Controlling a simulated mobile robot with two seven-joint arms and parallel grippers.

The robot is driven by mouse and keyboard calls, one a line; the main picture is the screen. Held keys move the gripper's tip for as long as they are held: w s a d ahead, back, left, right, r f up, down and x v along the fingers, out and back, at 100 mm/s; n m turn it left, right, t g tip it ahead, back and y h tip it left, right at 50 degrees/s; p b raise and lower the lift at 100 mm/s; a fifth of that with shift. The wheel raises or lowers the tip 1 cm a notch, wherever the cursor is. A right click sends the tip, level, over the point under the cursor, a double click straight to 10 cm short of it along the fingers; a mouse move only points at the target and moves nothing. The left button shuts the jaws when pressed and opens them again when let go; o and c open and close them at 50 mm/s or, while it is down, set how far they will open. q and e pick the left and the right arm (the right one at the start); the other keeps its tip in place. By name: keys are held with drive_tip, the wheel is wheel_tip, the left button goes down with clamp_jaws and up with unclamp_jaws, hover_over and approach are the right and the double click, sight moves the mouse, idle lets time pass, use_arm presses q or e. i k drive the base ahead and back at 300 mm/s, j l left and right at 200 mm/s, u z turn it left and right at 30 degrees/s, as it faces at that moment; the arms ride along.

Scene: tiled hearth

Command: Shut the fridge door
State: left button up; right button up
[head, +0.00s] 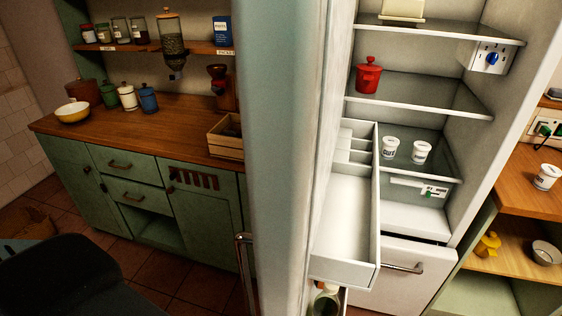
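The fridge door (278,150) stands open, its pale green edge and face rising through the middle of the head view. A metal bar handle (243,272) shows low at the door's left side. The fridge interior (425,195) is exposed to the right, with glass shelves holding a red lidded pot (368,75) and two white cups (391,148) (422,151). A white bin (345,225) with dividers juts out between the door and the interior; I cannot tell which it is fixed to. Neither gripper is in view. A dark part, probably mine, fills the lower left corner.
A green cabinet with a wooden counter (130,125) stands left of the door, bearing a yellow bowl (72,111), jars and a wooden crate (226,136). Bare tiled floor (180,290) lies before it. A wooden shelf unit (530,190) stands right of the fridge.

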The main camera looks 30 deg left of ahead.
sight(311, 171)
drive_tip(key=k+j, duration=0.1)
drive_tip(key=j, duration=0.3)
drive_tip(key=k+j, duration=0.1)
drive_tip(key=j, duration=0.35)
drive_tip(key=k+j+z, duration=0.1)
drive_tip(key=j, duration=0.3)
